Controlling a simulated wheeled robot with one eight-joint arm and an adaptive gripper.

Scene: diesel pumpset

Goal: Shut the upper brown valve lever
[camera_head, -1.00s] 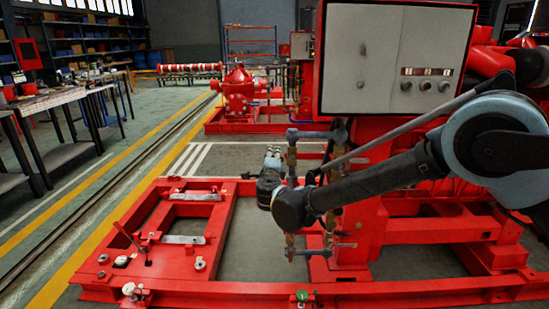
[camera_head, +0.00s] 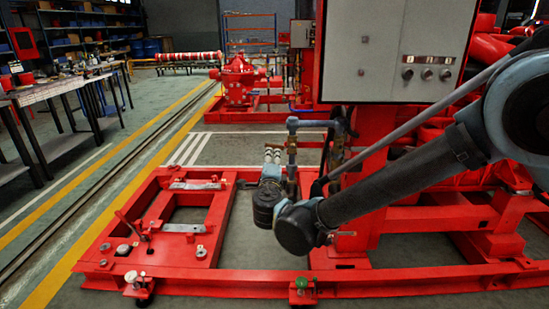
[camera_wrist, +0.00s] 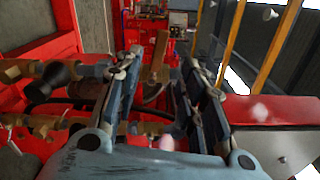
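In the wrist view, a brown upright bar (camera_wrist: 161,52), which looks like the valve lever, stands just beyond and between my fingertips. I cannot tell whether a finger touches it. My gripper (camera_wrist: 155,75) has its two grey fingers apart, with a gap between them. Upper brass pipework (camera_wrist: 40,70) runs in from the left behind the left finger, and a lower brass pipe (camera_wrist: 75,124) lies beneath it. In the head view, my gripper (camera_head: 272,154) is beside the left of the upright brass pipe (camera_head: 291,160). My arm hides the lower pipework there.
A grey control box (camera_head: 395,50) hangs above the pipework. Workbenches (camera_head: 60,90) stand at the left. Open floor lies between the benches and the skid.

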